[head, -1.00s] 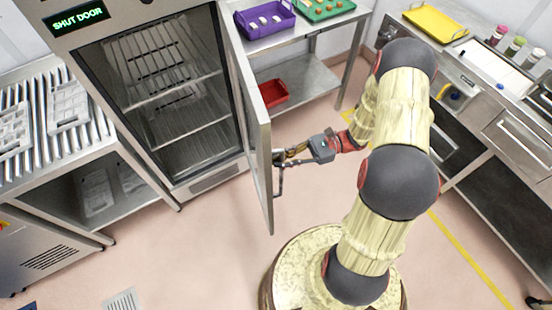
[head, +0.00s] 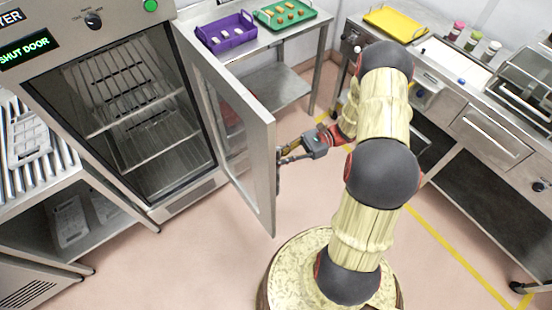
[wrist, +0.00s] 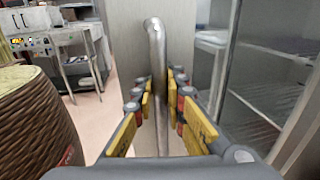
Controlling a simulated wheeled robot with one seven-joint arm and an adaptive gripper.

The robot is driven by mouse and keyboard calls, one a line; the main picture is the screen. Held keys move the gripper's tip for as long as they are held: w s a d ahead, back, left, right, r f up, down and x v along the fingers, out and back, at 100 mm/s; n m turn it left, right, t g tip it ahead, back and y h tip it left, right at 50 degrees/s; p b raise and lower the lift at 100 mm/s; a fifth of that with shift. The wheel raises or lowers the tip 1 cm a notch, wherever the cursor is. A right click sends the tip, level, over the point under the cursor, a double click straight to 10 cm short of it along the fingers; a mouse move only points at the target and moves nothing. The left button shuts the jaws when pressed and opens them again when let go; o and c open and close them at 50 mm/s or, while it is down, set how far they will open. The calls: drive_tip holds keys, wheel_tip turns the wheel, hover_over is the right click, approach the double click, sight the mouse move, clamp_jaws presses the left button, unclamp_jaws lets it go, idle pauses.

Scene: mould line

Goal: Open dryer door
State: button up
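The dryer door (head: 240,130) stands swung open from its hinges at the right of the dryer cabinet (head: 195,195), and the wire-shelved inside is visible. A display on the dryer (head: 25,48) reads "SHUT DOOR". My gripper (head: 285,155) is at the handle on the door's outer face. In the wrist view the upright metal handle (wrist: 157,50) runs between the yellow-padded fingers, and my gripper (wrist: 160,100) appears shut on it. The exact contact of the pads is hard to see. The handle is small and partly hidden in the head view.
A steel table (head: 270,42) at the back right holds a purple crate (head: 228,35) and a green tray (head: 284,12). A counter with drawers (head: 490,135) runs along the right. A slatted rack table (head: 60,170) stands left. Floor before the dryer is clear.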

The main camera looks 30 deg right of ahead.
drive_tip(key=o, duration=0.5)
drive_tip(key=shift+s, duration=0.1)
drive_tip(key=shift+d, duration=0.1)
drive_tip(key=d, duration=1.1)
drive_tip(key=shift+s+d, duration=0.3)
drive_tip(key=shift+d, duration=0.1)
